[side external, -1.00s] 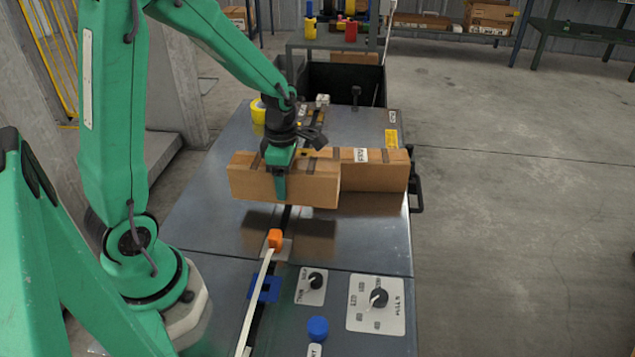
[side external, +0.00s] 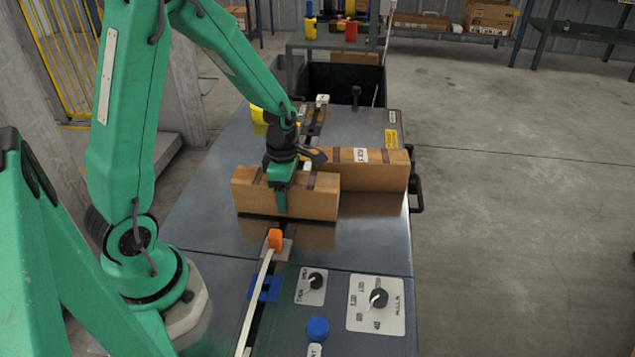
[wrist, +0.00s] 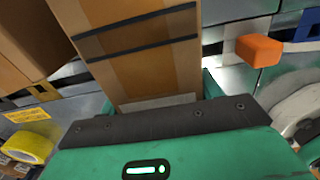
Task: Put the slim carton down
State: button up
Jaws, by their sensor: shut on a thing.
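The slim carton (side external: 316,202) is a long brown box with dark bands, in the middle of the metal table (side external: 375,240). My gripper (side external: 281,192) is shut on it from above, left of its middle, with a green finger down its near face. The carton is level and its underside is at or just above the table top; I cannot tell whether it touches. In the wrist view the carton (wrist: 150,50) runs up from between the jaws. The far finger is hidden behind it.
A second brown carton (side external: 385,176) with a white label lies close behind and to the right. An orange block (side external: 275,238) on a pale strap is in front. Knobs (side external: 378,298) and a blue cap (side external: 317,328) stand at the near end. A yellow tape roll (wrist: 28,147) is beyond.

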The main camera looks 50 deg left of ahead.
jog(key=shift+f, duration=0.35)
jog(key=o, duration=1.2)
jog(key=shift+r, duration=6.45)
